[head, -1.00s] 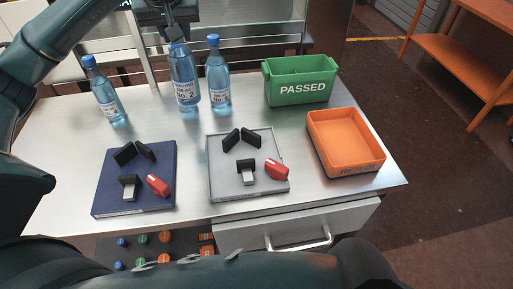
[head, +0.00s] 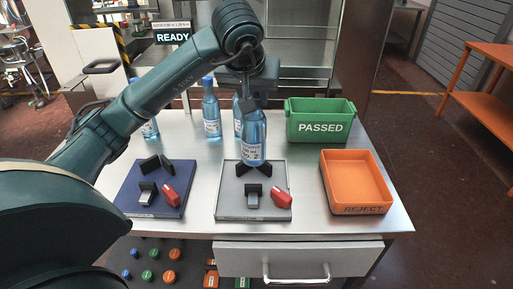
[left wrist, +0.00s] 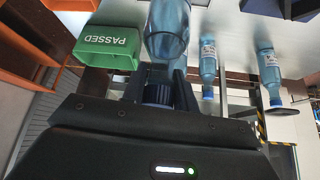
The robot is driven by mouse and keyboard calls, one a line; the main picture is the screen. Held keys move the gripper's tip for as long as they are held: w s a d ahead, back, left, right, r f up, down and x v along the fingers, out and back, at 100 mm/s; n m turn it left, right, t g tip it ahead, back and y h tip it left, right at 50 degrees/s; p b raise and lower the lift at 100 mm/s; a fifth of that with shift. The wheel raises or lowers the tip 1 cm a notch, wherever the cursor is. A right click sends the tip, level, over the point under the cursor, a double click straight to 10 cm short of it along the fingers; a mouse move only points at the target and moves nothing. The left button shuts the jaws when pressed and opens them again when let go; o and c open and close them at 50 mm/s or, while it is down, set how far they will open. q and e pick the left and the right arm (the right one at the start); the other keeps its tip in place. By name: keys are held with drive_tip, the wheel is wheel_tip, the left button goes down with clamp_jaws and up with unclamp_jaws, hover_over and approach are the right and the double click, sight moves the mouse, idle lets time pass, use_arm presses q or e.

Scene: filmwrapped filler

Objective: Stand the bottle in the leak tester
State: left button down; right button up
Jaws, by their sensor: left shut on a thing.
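My left gripper (head: 252,103) is shut on the top of a clear blue bottle (head: 254,138) with a white label. The bottle hangs roughly upright over the back of the grey fixture (head: 228,209), in front of its black angled blocks. I cannot tell whether its base touches. The grey fixture carries a black clamp block (head: 253,199) and a red lever (head: 281,198). In the left wrist view the bottle body (left wrist: 168,30) extends away from the gripper (left wrist: 160,95), its dark blue cap between the fingers. My right gripper is not in view.
A similar dark blue fixture (head: 131,203) sits to the left. Other bottles (head: 210,108) stand behind, one (head: 238,118) partly hidden by the held bottle. A green PASSED bin (head: 320,128) and an orange REJECT tray (head: 362,210) stand right. A READY sign (head: 172,37) is at the back.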

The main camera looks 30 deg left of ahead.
sight(253, 123)
use_arm(q)
drive_tip(key=shift+a+f, duration=0.1)
drive_tip(key=shift+f, duration=3.4)
drive_tip(key=shift+f, duration=0.15)
drive_tip(key=c, duration=1.1)
unclamp_jaws()
